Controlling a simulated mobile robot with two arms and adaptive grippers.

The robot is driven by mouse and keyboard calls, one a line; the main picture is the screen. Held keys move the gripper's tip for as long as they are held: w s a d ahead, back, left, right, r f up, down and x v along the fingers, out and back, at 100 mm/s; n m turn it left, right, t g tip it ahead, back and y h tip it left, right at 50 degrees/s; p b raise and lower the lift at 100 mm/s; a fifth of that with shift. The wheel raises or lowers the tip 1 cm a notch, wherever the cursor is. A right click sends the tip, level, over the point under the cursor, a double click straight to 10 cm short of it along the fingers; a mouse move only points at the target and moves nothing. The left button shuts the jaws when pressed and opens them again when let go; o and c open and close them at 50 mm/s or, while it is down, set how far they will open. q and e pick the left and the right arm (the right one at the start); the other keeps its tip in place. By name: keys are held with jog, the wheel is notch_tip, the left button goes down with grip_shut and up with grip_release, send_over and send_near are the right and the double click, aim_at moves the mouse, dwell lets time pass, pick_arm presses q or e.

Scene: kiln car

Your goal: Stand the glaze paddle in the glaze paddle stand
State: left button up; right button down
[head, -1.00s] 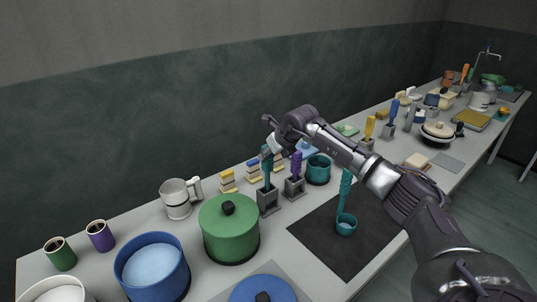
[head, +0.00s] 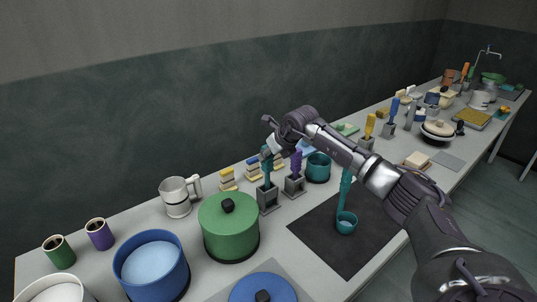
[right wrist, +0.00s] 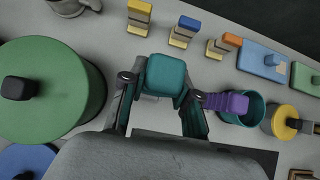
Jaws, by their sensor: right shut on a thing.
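The teal glaze paddle (head: 267,170) is upright, with its lower end at the top of a grey stand (head: 269,203). I cannot tell how deep it sits in the stand. My right gripper (head: 268,150) is shut on the paddle's upper end. In the right wrist view the teal end of the paddle (right wrist: 166,76) lies between the two fingers of the gripper (right wrist: 160,88), and the stand is mostly hidden under it. My left gripper is not in view.
A purple-handled tool stands in another grey stand (head: 294,187) close on the right. A green pot (head: 230,238) is close on the left. A teal cup (head: 318,172) and a teal ladle (head: 345,195) are to the right. The dark mat (head: 365,235) has free room.

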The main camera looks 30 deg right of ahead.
dwell(0.3)
jog(key=c, duration=0.8)
grip_release()
jog(key=shift+o, duration=0.2)
jog(key=shift+f, duration=0.1)
jog(key=p+v, duration=0.3)
jog(key=v, duration=0.5)
dwell(0.6)
dwell(0.4)
jog(key=v, duration=1.2)
